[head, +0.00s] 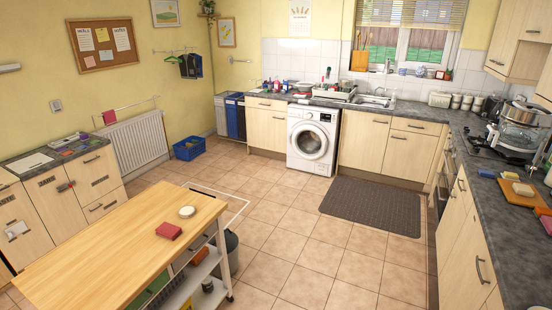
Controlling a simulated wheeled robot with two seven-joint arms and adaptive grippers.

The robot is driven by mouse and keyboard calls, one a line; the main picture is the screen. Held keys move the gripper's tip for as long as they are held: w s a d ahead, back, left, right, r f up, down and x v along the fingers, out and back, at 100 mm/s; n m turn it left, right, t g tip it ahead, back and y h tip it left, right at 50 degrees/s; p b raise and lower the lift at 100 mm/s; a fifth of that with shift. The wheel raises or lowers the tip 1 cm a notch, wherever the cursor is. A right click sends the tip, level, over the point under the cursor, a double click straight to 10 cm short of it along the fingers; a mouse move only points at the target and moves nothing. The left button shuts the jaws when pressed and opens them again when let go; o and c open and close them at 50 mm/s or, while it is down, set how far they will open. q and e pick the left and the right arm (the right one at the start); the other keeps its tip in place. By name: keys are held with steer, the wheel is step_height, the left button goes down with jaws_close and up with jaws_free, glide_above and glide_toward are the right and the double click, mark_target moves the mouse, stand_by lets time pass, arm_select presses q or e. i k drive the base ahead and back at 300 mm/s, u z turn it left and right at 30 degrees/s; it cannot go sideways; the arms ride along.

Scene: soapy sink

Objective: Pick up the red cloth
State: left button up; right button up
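A small red folded item (168,230), which looks like a cloth, lies on the wooden top of the island trolley (110,258) near its right edge. Neither of my grippers shows in the head view.
A round pale object (187,212) sits on the trolley top just behind the red item. A grey bin (230,250) stands beside the trolley. A washing machine (312,140), sink (372,101) and dark mat (372,205) are farther back. Tiled floor (285,235) is open between.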

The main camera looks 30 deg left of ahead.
mark_target(170, 232)
steer(key=u, duration=0.95)
steer(key=i, duration=1.6)
steer(key=u, duration=0.9)
